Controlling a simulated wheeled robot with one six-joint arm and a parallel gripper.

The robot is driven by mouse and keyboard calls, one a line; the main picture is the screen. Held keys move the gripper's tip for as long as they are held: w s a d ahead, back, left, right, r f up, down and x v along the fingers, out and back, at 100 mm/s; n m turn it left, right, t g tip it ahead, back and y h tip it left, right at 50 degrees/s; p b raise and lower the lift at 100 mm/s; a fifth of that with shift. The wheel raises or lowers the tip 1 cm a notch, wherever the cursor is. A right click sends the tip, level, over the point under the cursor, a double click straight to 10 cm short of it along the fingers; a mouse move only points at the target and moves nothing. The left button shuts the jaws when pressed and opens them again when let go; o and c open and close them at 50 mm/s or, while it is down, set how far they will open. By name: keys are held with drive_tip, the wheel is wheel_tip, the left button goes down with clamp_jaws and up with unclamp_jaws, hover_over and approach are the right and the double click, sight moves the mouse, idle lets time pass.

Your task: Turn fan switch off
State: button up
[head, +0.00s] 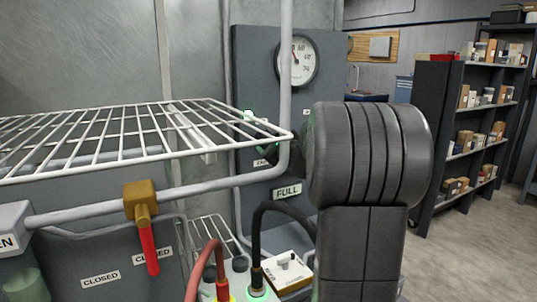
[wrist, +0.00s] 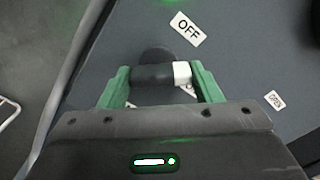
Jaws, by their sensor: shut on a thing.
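The fan switch (wrist: 152,76) is a dark rotary knob with a white end, on a grey panel in the wrist view. Its bar lies crosswise between the green fingers of my gripper (wrist: 160,70), which is shut on it. The white end points right, against the right finger. An OFF label (wrist: 187,29) sits up and right of the knob. Another label below the knob is mostly hidden by my gripper. In the head view the grey panel (head: 255,70) carries a round gauge and a lit green lamp (head: 247,115); my arm hides much of the switch area.
A white wire rack (head: 120,135) and a pipe (head: 90,206) with a red-handled valve (head: 148,245) stand left of my arm. Red and black hoses rise at the bottom, beside a small white box (head: 285,270). Shelves (head: 480,130) stand far right, with open floor before them.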

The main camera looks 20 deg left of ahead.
drive_tip(key=n+b, duration=0.9)
drive_tip(key=shift+f, duration=0.1)
idle(0.4)
drive_tip(key=o, duration=1)
drive_tip(key=shift+s, duration=0.1)
drive_tip(key=b+v, duration=0.1)
drive_tip(key=v, duration=1.2)
drive_tip(key=shift+s+d+b, duration=0.25)
drive_tip(key=shift+b, duration=0.1)
